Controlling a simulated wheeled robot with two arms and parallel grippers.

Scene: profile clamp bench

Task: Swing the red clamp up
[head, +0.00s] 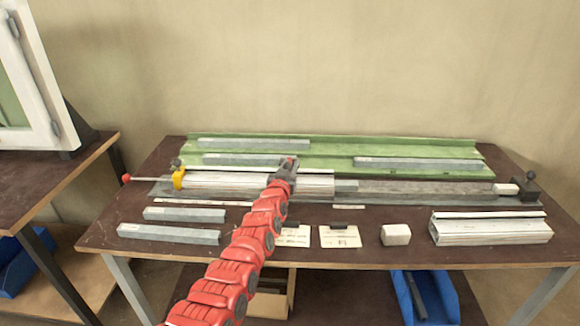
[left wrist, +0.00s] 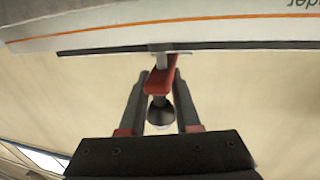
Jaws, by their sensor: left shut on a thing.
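The red clamp (left wrist: 160,80) shows in the left wrist view as a red arm with a dark round knob (left wrist: 160,113) at its near end. My left gripper (left wrist: 160,101) has one finger on each side of the knob and is shut on it. In the head view my left gripper (head: 287,168) is over the middle of the long clamp bench, at the light profile (head: 225,184). It hides nearly all of the red clamp there. My right gripper is not in view.
A yellow clamp (head: 178,178) stands at the bench's left end and a dark end stop (head: 526,190) at its right. Grey bars lie on the green tray (head: 330,160) behind. A pale block (head: 396,235) and a white profile (head: 490,228) lie in front.

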